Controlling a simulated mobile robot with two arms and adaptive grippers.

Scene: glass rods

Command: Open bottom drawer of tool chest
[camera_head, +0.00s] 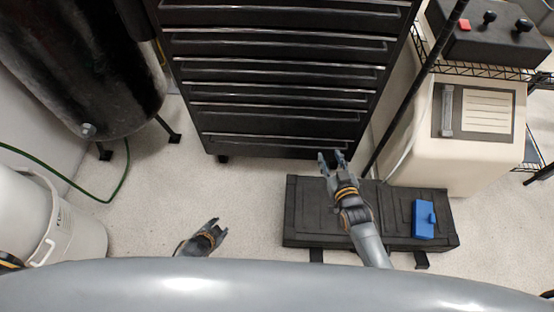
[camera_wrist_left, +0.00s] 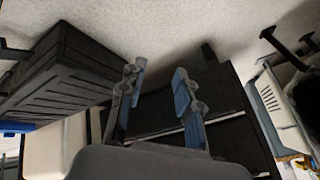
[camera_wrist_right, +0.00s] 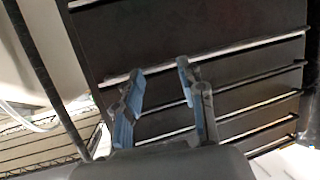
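The black tool chest (camera_head: 275,103) stands at the top middle of the head view, with several drawers carrying long pale handle bars. The bottom drawer (camera_head: 285,152) is the lowest, near the floor, and looks shut. My right gripper (camera_head: 331,158) is open and empty by the right end of the bottom drawer. In the right wrist view its open fingers (camera_wrist_right: 158,75) are in front of the drawer fronts, near a handle bar (camera_wrist_right: 200,57); contact cannot be told. My left gripper (camera_head: 221,227) is open and empty above the floor, apart from the chest, also in the left wrist view (camera_wrist_left: 158,75).
A black case (camera_head: 300,212) with a blue box (camera_head: 423,219) lies on the floor below my right arm. A black tank (camera_head: 75,65) and white bucket (camera_head: 80,235) stand left. A wire rack (camera_head: 480,68) and beige unit (camera_head: 440,155) stand right. Floor before the chest's left half is clear.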

